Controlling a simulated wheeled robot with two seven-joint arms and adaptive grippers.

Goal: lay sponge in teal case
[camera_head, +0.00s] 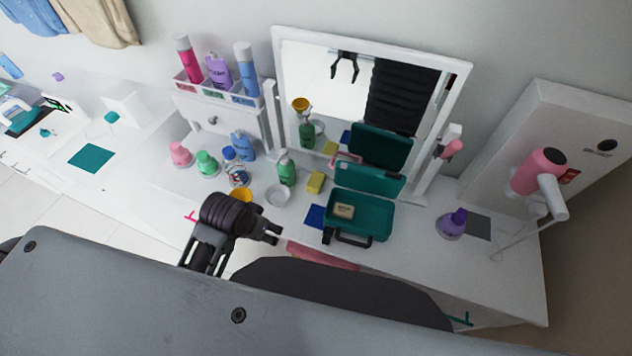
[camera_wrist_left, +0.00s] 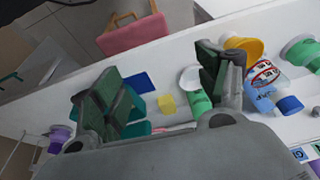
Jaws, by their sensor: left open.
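The yellow sponge (camera_head: 316,182) lies on the white dresser top, just left of the teal case (camera_head: 378,222). It also shows in the left wrist view (camera_wrist_left: 166,104), between my fingers in the picture. The teal case is open with its lid raised at the back; a small beige block (camera_head: 344,210) sits inside it. In the left wrist view my finger partly hides the case (camera_wrist_left: 137,129). My left gripper (camera_head: 272,233) is open and empty, in front of the sponge and left of the case. My right gripper is not in view.
A green bottle (camera_head: 286,170), a white dish (camera_head: 278,195) and a yellow cup (camera_head: 241,195) stand left of the sponge. A blue mat (camera_head: 314,216) lies beside the case. A mirror (camera_head: 303,72) stands behind; a purple bottle (camera_head: 452,223) stands right.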

